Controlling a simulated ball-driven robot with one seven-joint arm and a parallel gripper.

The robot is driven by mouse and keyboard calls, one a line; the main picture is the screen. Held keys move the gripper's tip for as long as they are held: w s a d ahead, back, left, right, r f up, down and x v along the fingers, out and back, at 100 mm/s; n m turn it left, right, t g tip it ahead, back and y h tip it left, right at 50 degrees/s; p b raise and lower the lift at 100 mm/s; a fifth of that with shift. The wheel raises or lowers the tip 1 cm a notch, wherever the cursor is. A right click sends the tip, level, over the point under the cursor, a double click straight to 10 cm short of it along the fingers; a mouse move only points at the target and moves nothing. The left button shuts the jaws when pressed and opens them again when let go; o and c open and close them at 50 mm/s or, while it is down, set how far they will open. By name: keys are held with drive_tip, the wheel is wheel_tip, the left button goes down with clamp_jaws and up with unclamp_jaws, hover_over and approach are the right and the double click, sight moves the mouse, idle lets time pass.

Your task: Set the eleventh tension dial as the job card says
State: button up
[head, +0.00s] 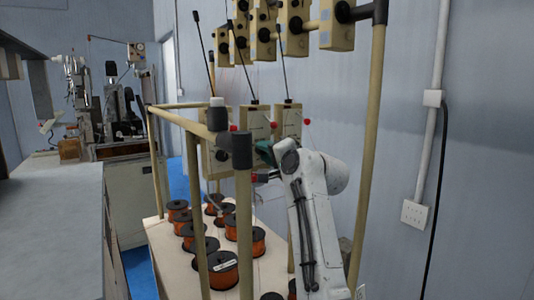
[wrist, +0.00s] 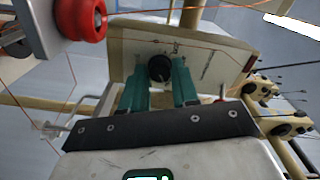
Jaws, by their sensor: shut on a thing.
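A black dial knob (wrist: 159,67) sits on the face of a cream tension box (wrist: 205,50) in the wrist view. My gripper (wrist: 160,80) has its two teal fingers on either side of the knob and is shut on it. In the head view my gripper (head: 264,152) is at the lower row of cream tension boxes (head: 256,122), partly hidden by my white arm and the frame. The knob is hidden there. I cannot read the dial's setting or its number, and I cannot make out a job card.
A cream tube frame (head: 243,220) stands close in front of my arm. More tension boxes (head: 292,25) hang above. Spools of orange wire (head: 222,268) stand below on a pale shelf. A red roller (wrist: 85,18) and thin wires are close to my gripper. A grey counter (head: 50,225) is at left.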

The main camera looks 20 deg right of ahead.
clamp_jaws()
drive_tip(key=shift+f, duration=0.1)
drive_tip(key=shift+n, duration=0.3)
drive_tip(key=shift+n+b, duration=1.4)
drive_tip(key=shift+n, duration=2.2)
drive_tip(key=o, duration=0.6)
unclamp_jaws()
drive_tip(key=shift+o, duration=0.2)
